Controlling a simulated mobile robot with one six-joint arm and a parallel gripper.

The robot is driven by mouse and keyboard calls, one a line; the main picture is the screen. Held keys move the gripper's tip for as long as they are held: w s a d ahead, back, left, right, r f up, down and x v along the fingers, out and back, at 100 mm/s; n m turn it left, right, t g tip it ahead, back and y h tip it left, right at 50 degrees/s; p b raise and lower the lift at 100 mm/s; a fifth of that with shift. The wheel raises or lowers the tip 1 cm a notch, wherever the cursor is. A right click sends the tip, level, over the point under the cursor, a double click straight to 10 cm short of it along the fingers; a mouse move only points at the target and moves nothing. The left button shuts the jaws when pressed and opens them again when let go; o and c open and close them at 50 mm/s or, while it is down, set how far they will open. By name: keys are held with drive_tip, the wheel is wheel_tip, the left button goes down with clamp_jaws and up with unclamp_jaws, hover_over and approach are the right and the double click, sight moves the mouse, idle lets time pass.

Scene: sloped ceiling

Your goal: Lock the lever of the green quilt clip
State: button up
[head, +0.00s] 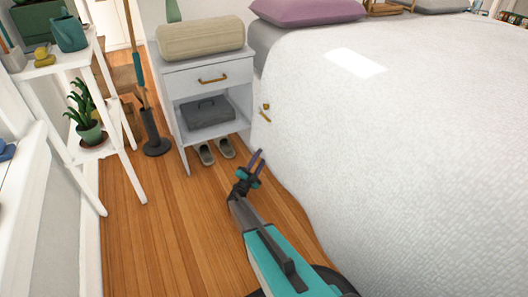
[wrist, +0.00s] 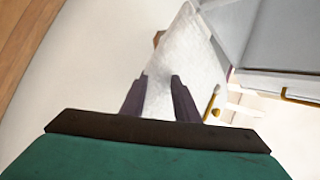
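My gripper (head: 257,164) is low beside the near side of the bed, in front of the nightstand. Its two dark purple fingers stand apart with nothing held between them, as the wrist view (wrist: 158,82) also shows. A small gold fitting with a knob and a short slanted bar (head: 265,113) shows on the white quilt's side, beyond my fingertips. A gold bar and knob also show in the wrist view (wrist: 213,106), right of the fingers and apart from them. I cannot make out a green clip body on the quilt, nor the lever's state.
The white quilt-covered bed (head: 400,150) fills the right. A grey nightstand (head: 215,78) stands ahead, with a pair of shoes (head: 216,152) under it. A white plant stand (head: 118,150) is at left. The wooden floor (head: 165,225) between is clear.

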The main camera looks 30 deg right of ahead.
drive_tip(key=p+v, duration=0.2)
drive_tip(key=v, duration=0.5)
drive_tip(key=shift+s+a, duration=0.1)
drive_tip(key=shift+a, duration=0.05)
drive_tip(key=shift+c, duration=0.4)
